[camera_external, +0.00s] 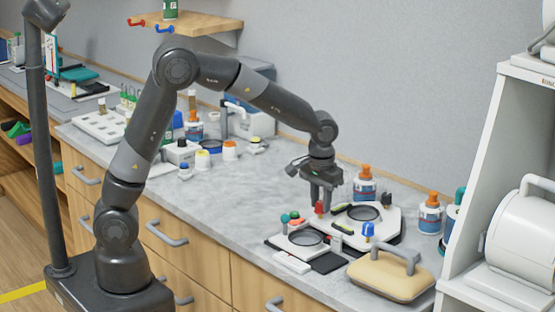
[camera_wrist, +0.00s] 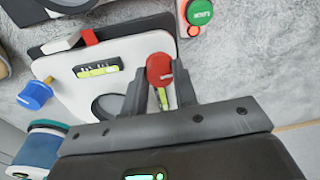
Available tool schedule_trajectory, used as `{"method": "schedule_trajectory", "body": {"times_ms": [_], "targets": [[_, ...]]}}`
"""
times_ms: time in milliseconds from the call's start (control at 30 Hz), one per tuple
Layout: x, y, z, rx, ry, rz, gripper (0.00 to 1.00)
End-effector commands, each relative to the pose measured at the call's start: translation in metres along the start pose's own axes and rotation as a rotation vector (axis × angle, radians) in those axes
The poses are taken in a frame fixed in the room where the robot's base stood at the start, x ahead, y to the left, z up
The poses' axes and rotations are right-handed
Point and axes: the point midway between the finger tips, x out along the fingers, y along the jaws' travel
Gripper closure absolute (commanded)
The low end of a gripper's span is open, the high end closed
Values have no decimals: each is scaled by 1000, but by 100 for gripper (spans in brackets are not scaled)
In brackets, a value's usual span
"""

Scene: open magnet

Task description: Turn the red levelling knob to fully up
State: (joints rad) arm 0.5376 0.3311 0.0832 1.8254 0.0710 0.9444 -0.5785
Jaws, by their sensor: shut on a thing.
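The red levelling knob (camera_external: 319,207) stands at the left edge of a white plate (camera_external: 385,219) with a dark round recess. A yellow-green level vial (camera_wrist: 97,70) lies on the plate.
A tan pad with a grey handle (camera_external: 390,275) lies front right. Orange-capped bottles (camera_external: 364,186) stand behind. The counter (camera_external: 225,200) to the left has clear room.

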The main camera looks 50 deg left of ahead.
Motion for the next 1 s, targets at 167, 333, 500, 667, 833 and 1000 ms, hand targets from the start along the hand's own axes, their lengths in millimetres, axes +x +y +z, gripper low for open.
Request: {"method": "schedule_trajectory", "body": {"times_ms": [167,333,500,667,833,1000], "targets": [[0,1,0,-166,1,-7,96],[0,2,0,-326,1,-15,96],[0,2,0,-488,1,-22,96],[0,3,0,-640,1,-29,96],[0,3,0,-801,1,-37,96],[-1,4,-1,-961,2,-44,96]]}}
